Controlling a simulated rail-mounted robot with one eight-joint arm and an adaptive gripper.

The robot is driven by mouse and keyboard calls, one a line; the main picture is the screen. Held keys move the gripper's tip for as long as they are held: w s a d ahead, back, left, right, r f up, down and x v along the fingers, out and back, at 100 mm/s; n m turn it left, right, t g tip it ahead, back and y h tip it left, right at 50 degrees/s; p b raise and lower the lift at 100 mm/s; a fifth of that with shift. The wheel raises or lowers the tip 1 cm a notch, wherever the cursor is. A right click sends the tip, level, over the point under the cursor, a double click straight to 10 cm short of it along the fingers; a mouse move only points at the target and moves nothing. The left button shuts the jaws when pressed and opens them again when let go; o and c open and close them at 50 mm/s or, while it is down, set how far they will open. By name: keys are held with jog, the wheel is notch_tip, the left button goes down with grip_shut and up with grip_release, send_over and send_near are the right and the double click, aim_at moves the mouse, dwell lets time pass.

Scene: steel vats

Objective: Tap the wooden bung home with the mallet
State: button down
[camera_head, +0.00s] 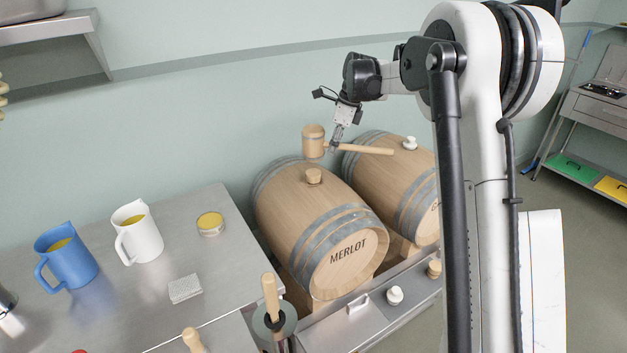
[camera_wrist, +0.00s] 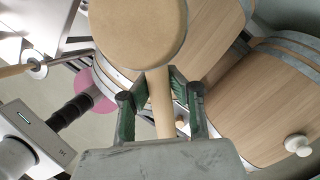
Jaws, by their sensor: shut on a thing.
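The wooden mallet has a round pale head (camera_head: 313,142) and a handle (camera_head: 372,150) that lies nearly level, pointing right. My gripper (camera_head: 334,146) is shut on the handle close to the head. In the wrist view the mallet head (camera_wrist: 140,30) fills the top centre, and the handle (camera_wrist: 160,103) runs between the fingers. The wooden bung (camera_head: 314,176) stands up from the top of the barrel marked MERLOT (camera_head: 300,215). The mallet head appears just above the bung, with a small gap in the head view. The bung cannot be made out in the wrist view.
A second barrel (camera_head: 373,160) with a white bung (camera_head: 410,143) lies to the right. A steel table (camera_head: 150,290) at left holds a blue jug (camera_head: 66,260), a white jug (camera_head: 138,235) and a yellow-topped tin (camera_head: 210,224). More bungs sit on the ledge in front (camera_head: 375,322).

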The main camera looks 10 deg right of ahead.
notch_tip(320, 180, down, 6)
jog(key=b, duration=0.3)
jog(key=shift+r+b, duration=0.15)
jog(key=shift+b, duration=0.2)
jog(key=shift+r+p, duration=1.6)
jog(key=shift+r, duration=1.65)
